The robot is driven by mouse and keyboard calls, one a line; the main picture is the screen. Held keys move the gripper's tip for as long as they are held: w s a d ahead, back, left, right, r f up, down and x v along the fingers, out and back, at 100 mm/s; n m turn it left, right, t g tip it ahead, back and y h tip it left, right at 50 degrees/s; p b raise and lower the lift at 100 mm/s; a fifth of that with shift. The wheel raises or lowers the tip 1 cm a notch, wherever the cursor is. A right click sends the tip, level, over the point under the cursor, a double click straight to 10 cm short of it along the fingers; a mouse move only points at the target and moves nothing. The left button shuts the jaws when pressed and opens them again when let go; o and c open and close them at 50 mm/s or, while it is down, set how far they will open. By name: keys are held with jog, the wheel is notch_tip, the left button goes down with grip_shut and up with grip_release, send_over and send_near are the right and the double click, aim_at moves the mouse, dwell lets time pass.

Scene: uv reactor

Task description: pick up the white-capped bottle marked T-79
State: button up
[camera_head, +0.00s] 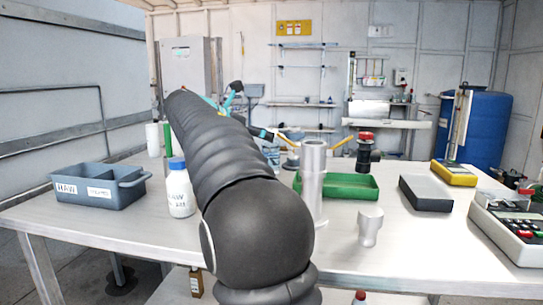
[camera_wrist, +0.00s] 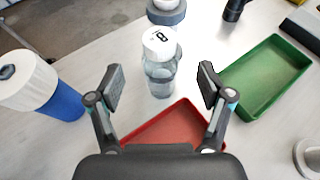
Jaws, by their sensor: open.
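A clear bottle with a white cap (camera_wrist: 160,62) stands upright on the table in the wrist view. A dark mark shows on its cap, but I cannot read it as T-79. My gripper (camera_wrist: 160,80) is open and empty, its two fingers spread to the left and right of the bottle in the picture. The bottle seems to be just beyond the fingertips, and neither finger visibly touches it. In the head view my arm hides most of the gripper's surroundings; a clear bottle (camera_head: 272,156) shows partly beside it.
A red tray (camera_wrist: 170,126) lies below the fingers. A green tray (camera_wrist: 252,98) lies to the right. A white-topped blue container (camera_wrist: 62,100) stands to the left. In the head view, a metal cylinder (camera_head: 313,185), a blue-capped bottle (camera_head: 180,195) and a grey bin (camera_head: 98,187) stand nearer.

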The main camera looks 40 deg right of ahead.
jog(key=shift+r+x, duration=0.15)
jog(key=shift+x, duration=1.25)
jog(key=shift+r+x, duration=0.15)
jog(key=shift+x, duration=1.25)
jog(key=shift+d, duration=0.1)
grip_shut()
